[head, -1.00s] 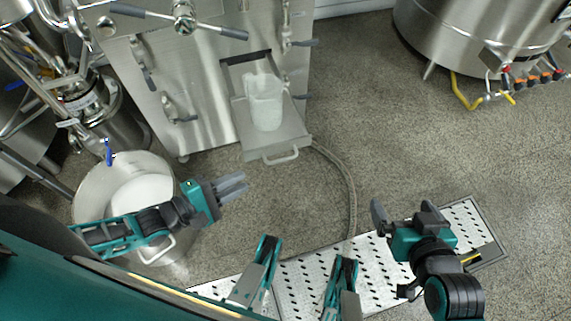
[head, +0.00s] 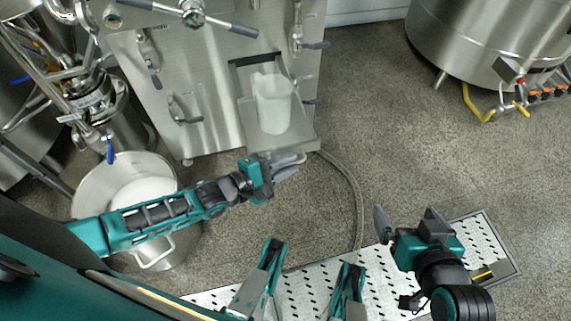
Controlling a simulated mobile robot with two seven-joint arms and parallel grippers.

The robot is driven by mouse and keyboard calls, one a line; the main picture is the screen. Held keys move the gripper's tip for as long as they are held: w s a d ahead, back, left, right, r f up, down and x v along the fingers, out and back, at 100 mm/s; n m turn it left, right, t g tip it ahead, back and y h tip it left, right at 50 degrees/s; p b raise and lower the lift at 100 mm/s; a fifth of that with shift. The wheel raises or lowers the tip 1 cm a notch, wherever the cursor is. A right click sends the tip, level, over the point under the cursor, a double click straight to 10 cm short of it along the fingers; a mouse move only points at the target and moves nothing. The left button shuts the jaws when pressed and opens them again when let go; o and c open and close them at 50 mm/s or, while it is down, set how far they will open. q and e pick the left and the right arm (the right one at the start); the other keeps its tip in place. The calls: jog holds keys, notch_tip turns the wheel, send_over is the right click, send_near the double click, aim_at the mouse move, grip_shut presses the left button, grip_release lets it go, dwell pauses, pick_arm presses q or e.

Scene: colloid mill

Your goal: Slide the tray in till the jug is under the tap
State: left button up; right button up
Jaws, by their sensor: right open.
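The metal tray (head: 304,131) sticks out of the slot in the front of the steel machine (head: 205,88). A whitish translucent jug (head: 273,103) stands upright on it, just in front of the slot opening (head: 254,63). The tap over the jug cannot be made out. The tray's front handle (head: 312,157) is partly covered by my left gripper (head: 289,165). Its fingers are at the handle's left part; I cannot tell whether they touch it or how far apart they are. My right gripper (head: 409,221) is open and empty, over the floor away from the tray.
A steel pot (head: 88,190) with white contents stands at the left, under my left arm. A blue-handled valve (head: 110,150) is above its rim. A hose (head: 357,195) curves over the floor right of the tray. A perforated metal floor strip (head: 480,240) lies in front.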

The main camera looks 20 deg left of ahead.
pick_arm(q)
jog(key=shift+c, duration=0.5)
grip_shut()
pick_arm(e)
jog(key=shift+d, duration=0.2)
jog(key=shift+s+f, duration=0.2)
jog(key=shift+f, duration=0.05)
jog(key=shift+a, duration=0.1)
